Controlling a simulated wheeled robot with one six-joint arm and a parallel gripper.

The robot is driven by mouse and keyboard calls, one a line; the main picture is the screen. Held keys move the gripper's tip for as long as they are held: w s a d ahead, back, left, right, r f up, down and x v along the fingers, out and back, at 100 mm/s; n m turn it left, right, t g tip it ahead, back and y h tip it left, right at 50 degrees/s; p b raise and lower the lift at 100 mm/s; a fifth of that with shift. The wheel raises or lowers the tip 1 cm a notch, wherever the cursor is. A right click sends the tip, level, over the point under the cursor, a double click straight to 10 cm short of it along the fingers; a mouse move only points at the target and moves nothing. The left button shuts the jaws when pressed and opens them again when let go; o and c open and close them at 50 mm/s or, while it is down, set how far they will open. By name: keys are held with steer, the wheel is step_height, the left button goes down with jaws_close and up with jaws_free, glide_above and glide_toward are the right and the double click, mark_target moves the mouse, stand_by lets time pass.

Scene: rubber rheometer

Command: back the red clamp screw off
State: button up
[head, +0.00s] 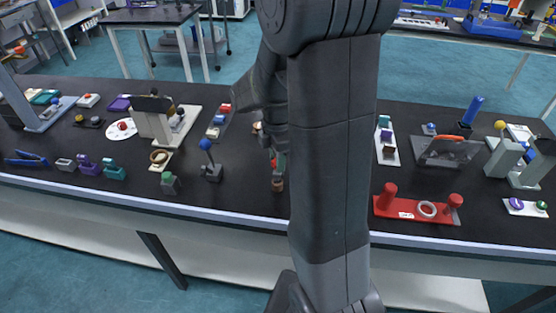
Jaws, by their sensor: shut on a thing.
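My gripper (272,154) points down over the front part of the black bench, left of my own arm. A small red part (281,160), which looks like the red clamp screw, shows right at its fingertips, and the gripper is shut on it. Below it is a small grey body with a brownish lower end (278,184), near the bench's front edge. My arm and gripper hide much of the screw and its clamp. I cannot tell how far the screw is threaded in.
A blue-knobbed block (211,170) and a green-topped block (170,182) stand to the left. A red tray (390,212) with red posts and a white ring lies to the right of my arm. The bench (235,198) is bare between the blue-knobbed block and my gripper.

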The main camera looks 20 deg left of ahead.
steer(key=shift+n, duration=0.7)
steer(key=n, duration=0.4)
steer(key=shift+n, duration=0.3)
steer(key=o, duration=0.8)
steer(key=shift+o, duration=0.2)
